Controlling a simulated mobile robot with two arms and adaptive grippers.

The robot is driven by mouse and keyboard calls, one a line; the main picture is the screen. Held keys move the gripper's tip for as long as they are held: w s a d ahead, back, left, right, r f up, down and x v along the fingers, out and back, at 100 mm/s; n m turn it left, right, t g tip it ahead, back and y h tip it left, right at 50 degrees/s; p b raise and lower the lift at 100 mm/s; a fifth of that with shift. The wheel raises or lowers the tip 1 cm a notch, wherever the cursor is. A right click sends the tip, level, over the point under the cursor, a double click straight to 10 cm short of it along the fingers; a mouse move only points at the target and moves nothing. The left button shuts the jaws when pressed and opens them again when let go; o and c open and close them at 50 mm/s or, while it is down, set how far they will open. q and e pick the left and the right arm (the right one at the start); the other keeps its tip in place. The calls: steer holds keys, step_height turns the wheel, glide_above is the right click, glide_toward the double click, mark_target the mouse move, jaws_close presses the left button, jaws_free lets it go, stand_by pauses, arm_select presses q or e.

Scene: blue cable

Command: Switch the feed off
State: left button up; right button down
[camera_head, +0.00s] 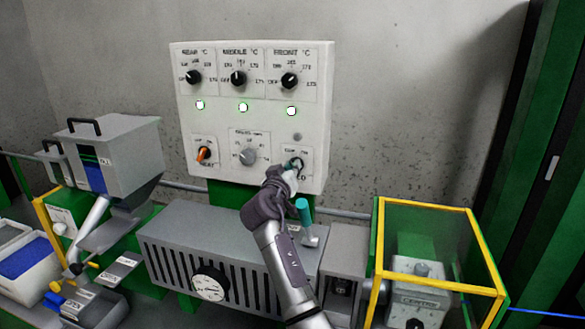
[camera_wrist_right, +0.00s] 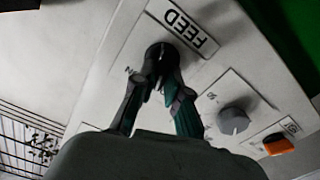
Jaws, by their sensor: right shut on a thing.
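In the head view my right gripper (camera_head: 289,170) reaches up to the panel and covers most of the knob. The knob's exact setting is hard to read. My left gripper is not in view.
An orange switch (camera_head: 204,154) and a grey dial (camera_head: 248,156) sit left of the knob. Three black temperature knobs with lit lamps are above. A grey vented housing (camera_head: 190,245) with a gauge (camera_head: 209,283) and a teal-handled lever (camera_head: 304,212) lies below. A yellow-framed guard (camera_head: 425,204) stands right.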

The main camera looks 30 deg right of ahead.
steer(key=shift+r+n, duration=0.15)
steer(key=shift+n, duration=0.85)
steer(key=c, duration=1.2)
jaws_free()
steer(key=shift+w, duration=0.1)
step_height(320, 180, up, 10)
steer(key=shift+f, duration=0.1)
